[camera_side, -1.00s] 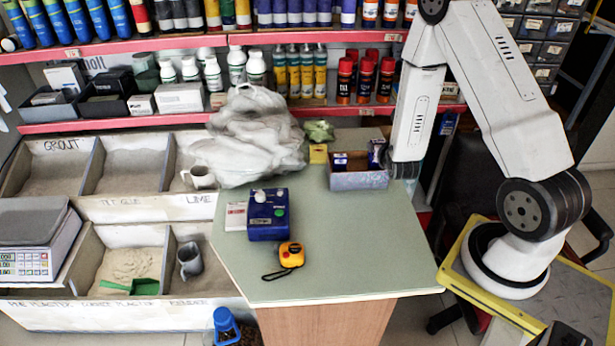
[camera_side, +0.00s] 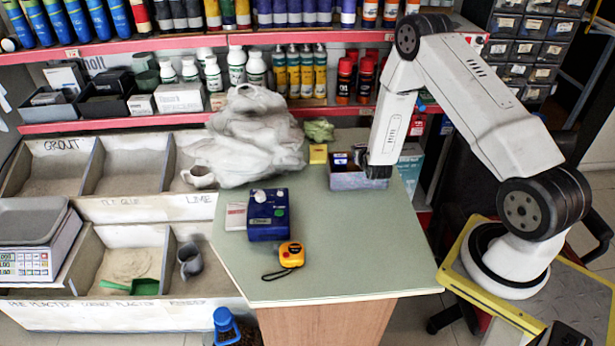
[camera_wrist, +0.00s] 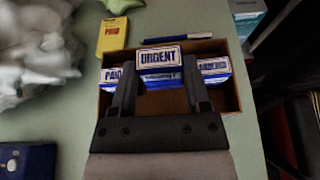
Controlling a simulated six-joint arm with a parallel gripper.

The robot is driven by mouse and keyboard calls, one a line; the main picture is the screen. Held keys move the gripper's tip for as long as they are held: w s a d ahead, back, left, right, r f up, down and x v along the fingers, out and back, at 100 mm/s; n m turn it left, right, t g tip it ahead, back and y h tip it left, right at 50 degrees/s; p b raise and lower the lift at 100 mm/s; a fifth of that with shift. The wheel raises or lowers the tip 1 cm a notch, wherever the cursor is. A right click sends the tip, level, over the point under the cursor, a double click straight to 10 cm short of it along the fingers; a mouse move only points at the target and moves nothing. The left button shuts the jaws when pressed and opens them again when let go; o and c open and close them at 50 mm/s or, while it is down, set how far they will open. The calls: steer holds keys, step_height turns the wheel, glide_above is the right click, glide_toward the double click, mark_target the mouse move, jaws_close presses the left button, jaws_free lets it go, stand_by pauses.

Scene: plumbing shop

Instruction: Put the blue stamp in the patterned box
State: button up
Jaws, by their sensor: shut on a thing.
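The patterned box (camera_side: 350,182) stands on the counter's back right, and in the wrist view its open brown inside (camera_wrist: 232,98) shows. My gripper (camera_wrist: 160,72) is shut on a blue stamp with a white "URGENT" label (camera_wrist: 160,56), between its fingers over the box's middle. How far the stamp is above the box floor I cannot tell. A blue stamp labelled "PAID" (camera_wrist: 113,78) is in the box at left, and another blue stamp (camera_wrist: 214,68) is at right. In the side view my gripper (camera_side: 370,167) is at the box's right part and hides the held stamp.
A yellow block (camera_wrist: 113,36) stands left of the box, near a large pale plastic bag (camera_side: 250,140). A blue-and-white pen-like item (camera_wrist: 178,38) lies along the far side of the box. A blue device (camera_side: 268,217) and yellow tape measure (camera_side: 291,254) lie farther forward.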

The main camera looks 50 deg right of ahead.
steer(key=shift+w+d+f, duration=0.15)
steer(key=shift+w+f, duration=0.1)
steer(key=shift+f, duration=1.55)
steer(key=shift+f, duration=0.15)
steer(key=o, duration=1)
steer(key=shift+r, duration=0.2)
steer(key=v, duration=1.2)
steer(key=shift+f, duration=0.15)
